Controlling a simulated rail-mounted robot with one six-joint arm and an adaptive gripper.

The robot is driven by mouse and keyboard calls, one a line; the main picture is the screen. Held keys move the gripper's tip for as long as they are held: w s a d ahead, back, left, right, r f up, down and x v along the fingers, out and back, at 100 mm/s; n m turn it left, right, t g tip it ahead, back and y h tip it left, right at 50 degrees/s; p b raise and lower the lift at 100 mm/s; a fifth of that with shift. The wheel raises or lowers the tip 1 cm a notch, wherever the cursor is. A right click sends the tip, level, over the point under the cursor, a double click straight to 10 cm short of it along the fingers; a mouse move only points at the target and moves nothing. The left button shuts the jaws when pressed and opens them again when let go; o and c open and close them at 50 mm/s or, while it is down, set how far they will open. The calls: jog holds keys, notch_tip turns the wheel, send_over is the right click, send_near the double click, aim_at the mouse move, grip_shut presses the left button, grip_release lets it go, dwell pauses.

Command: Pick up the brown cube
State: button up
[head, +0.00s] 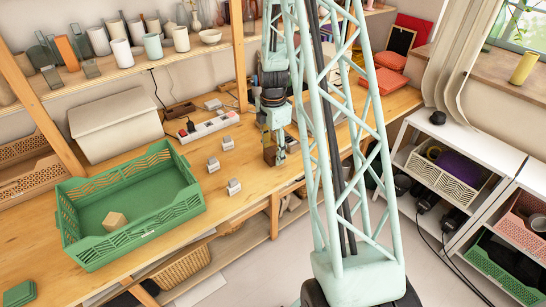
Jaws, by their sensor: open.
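A light tan-brown cube (115,221) sits in the green crate (183,192) on the wooden bench, at the left in the head view, near the crate's front-left part. My gripper (275,156) hangs low over the bench's right part, well to the right of the crate and apart from it. It is open. A small dark brown patch shows at its fingers; I cannot tell whether it is part of the gripper or a separate thing. My pale green lattice column hides part of the view just right of the gripper.
Several small grey-white blocks (228,143) stand on the bench between crate and gripper. A power strip (208,127) and a beige box (115,125) lie behind. An upper shelf (135,72) with vases overhangs the bench. White shelves (478,140) stand at the right.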

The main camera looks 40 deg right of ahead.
aim_at(273, 151)
jog(key=c, duration=1)
jog(key=shift+r, duration=0.15)
jog(key=shift+r+p, duration=0.4)
jog(key=shift+r, duration=1.25)
jog(key=s+a, duration=0.2)
jog(key=s, duration=0.2)
jog(key=s+a+r, duration=0.1)
jog(key=s+a, duration=0.2)
jog(key=s, duration=0.2)
jog(key=s+a+p, duration=0.1)
jog(key=s+a, duration=0.2)
jog(key=s, duration=0.1)
jog(key=shift+s+a+r, duration=0.15)
jog(key=shift+s+r, duration=0.05)
jog(key=shift+s, duration=0.15)
